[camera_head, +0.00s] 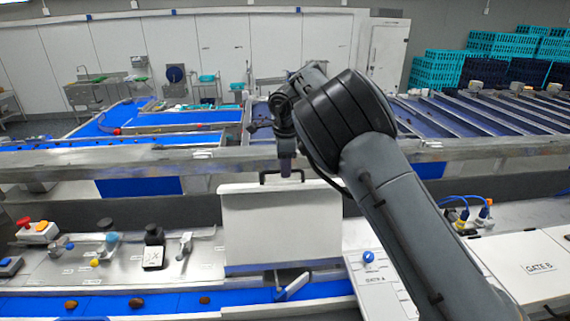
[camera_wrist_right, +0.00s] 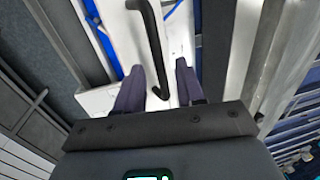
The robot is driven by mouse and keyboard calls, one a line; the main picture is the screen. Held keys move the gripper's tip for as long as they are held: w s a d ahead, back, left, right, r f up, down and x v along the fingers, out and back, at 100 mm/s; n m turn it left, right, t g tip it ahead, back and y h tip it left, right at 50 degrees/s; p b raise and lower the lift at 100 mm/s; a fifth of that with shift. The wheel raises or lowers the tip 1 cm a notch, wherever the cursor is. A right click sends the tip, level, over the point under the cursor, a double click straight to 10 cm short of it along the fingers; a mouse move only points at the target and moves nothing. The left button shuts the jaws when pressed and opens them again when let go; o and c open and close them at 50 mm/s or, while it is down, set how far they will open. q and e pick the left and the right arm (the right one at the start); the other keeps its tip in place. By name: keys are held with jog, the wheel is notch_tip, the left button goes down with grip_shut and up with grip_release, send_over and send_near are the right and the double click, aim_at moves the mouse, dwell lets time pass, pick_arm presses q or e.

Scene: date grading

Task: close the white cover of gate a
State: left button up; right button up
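The white cover (camera_head: 282,228) of gate a stands upright, raised, with a black bar handle (camera_head: 265,177) on its top edge. My right gripper (camera_head: 286,170) is at the handle, pointing down from above. In the right wrist view my right gripper (camera_wrist_right: 160,69) has its two dark fingers apart, and the black handle (camera_wrist_right: 150,30) runs down between them with a gap on each side. The GATE A label (camera_head: 375,281) is on the white panel to the right of the cover. My left gripper is not in view.
A blue belt (camera_head: 170,304) carrying several dates runs along the front. A steel rail (camera_head: 200,160) crosses behind the cover. At left are a red button box (camera_head: 37,232) and a small black device (camera_head: 154,246). The flat GATE B panel (camera_head: 530,265) lies at right.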

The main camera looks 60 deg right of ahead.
jog(key=shift+f, duration=0.1)
grip_shut()
dwell(0.4)
